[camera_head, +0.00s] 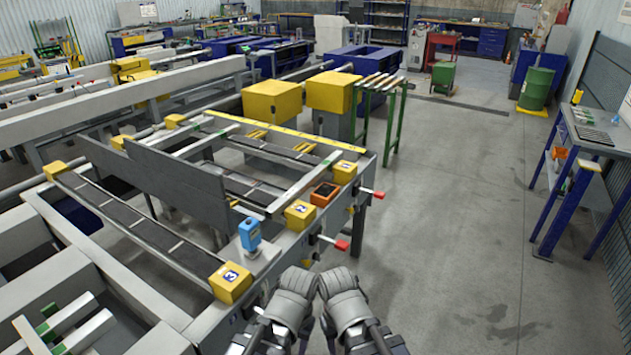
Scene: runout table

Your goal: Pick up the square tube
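A light grey square tube (303,183) lies across the runout table, slanting from the orange box up toward the yellow strip at the back. A second pale bar (206,143) lies further left on the same table, so I cannot tell for sure which one is meant. My two arms come in at the bottom middle, side by side, short of the table's front edge and apart from the tubes.
Yellow numbered blocks (230,283), a blue device (249,235) and an orange box (324,194) sit along the table's near edge. Red-tipped handles (342,245) stick out from it. Upright grey plates (180,184) stand left of the tube. The floor (470,210) to the right is clear.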

